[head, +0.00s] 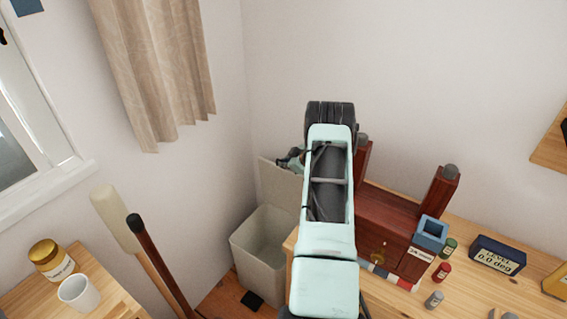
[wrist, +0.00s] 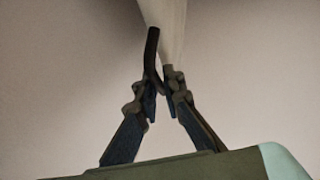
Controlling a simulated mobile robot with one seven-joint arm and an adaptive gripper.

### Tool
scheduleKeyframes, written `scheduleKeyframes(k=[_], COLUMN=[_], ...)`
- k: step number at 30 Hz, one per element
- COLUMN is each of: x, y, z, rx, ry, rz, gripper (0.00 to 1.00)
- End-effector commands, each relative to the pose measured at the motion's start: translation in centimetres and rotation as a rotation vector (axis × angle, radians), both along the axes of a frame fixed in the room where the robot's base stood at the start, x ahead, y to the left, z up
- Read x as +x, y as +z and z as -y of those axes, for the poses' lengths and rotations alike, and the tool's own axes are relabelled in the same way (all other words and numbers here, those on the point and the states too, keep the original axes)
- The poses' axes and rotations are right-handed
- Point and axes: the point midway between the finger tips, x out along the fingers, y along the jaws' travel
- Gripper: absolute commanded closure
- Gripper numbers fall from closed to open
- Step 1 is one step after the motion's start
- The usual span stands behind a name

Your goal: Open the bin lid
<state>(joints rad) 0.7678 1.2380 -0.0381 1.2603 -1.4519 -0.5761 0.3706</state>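The bin (head: 262,245) is a pale grey-beige open-topped box in the corner, left of my arm in the head view. Its lid (head: 280,183) stands raised, nearly upright, at the back of the bin, and its right part is hidden by my arm. My gripper (head: 291,158) shows only partly past the arm, beside the lid's upper edge; I cannot tell whether it touches. In the wrist view my gripper's fingers (wrist: 160,95) are close together, with a narrow gap or contact near the tips.
A wooden bench (head: 470,290) with a red-brown rack (head: 390,215) and a level box (head: 497,254) is right of my arm. A jar (head: 52,261) and white mug (head: 79,293) stand on a table.

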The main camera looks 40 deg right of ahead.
Motion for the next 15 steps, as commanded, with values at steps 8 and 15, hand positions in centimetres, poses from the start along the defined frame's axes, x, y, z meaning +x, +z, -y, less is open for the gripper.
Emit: scheduleKeyframes(k=[8, 15], x=[-0.72, -0.38], y=[-0.65, 0.03], z=[0.39, 0.28], rx=[0.000, -0.001], ry=[-0.008, -0.006], rz=[-0.013, -0.006], gripper=[0.76, 0.76])
